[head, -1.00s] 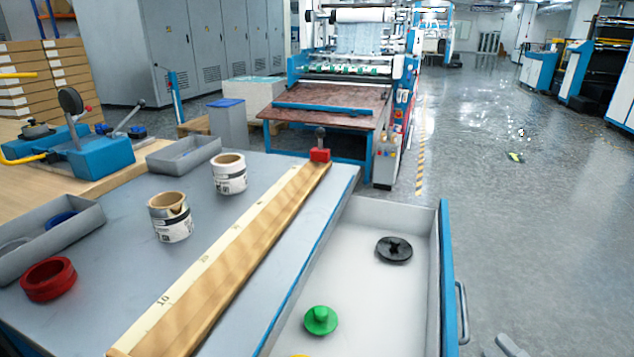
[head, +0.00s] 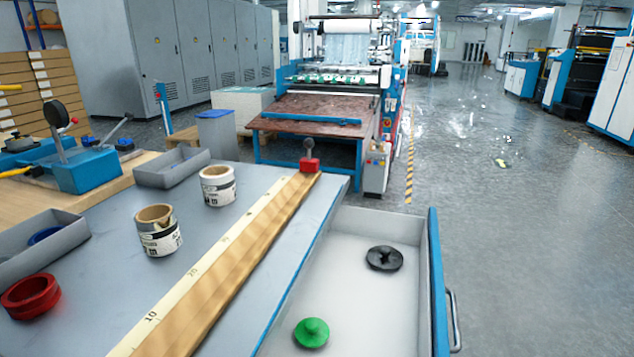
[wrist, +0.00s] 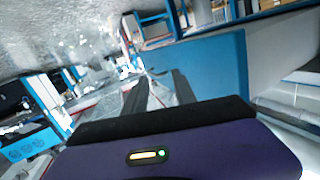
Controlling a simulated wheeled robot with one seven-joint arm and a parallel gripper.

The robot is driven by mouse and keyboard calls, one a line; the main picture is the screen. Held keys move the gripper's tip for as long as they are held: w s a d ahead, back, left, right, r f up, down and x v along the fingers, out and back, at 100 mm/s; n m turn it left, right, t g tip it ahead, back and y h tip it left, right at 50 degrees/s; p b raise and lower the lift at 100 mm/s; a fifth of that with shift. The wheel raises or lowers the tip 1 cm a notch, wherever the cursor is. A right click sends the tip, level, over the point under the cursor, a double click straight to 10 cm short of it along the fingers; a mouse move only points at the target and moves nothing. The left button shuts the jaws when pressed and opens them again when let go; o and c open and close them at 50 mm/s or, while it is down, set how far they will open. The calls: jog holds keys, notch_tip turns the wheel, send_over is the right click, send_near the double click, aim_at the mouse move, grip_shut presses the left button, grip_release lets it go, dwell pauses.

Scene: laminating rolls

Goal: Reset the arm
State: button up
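My gripper (wrist: 160,80) shows in the wrist view as two dark fingers set apart, with a gap between them and nothing held. Its purple housing (wrist: 180,150) fills the bottom of that view. A blue panel (wrist: 210,75) lies just beyond and to the right of the fingers; I cannot tell for sure what it belongs to. My gripper and arm are out of the head view.
An open drawer (head: 335,300) with a blue front holds a black knob (head: 384,258) and a green knob (head: 311,333). The grey worktop bears a long ruler (head: 220,262), two white rolls (head: 158,230) and a red ring (head: 31,296). Floor (head: 530,240) right of the drawer is clear.

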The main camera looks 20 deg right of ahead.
jog(key=s+a+n+g+y, duration=0.2)
jog(key=s+a+n+y, duration=0.2)
jog(key=s+a, duration=0.4)
notch_tip(320, 180, up, 23)
jog(key=p, duration=2.3)
jog(key=shift+w+r+p, duration=0.15)
jog(key=shift+w+p, duration=0.25)
jog(key=shift+w, duration=0.05)
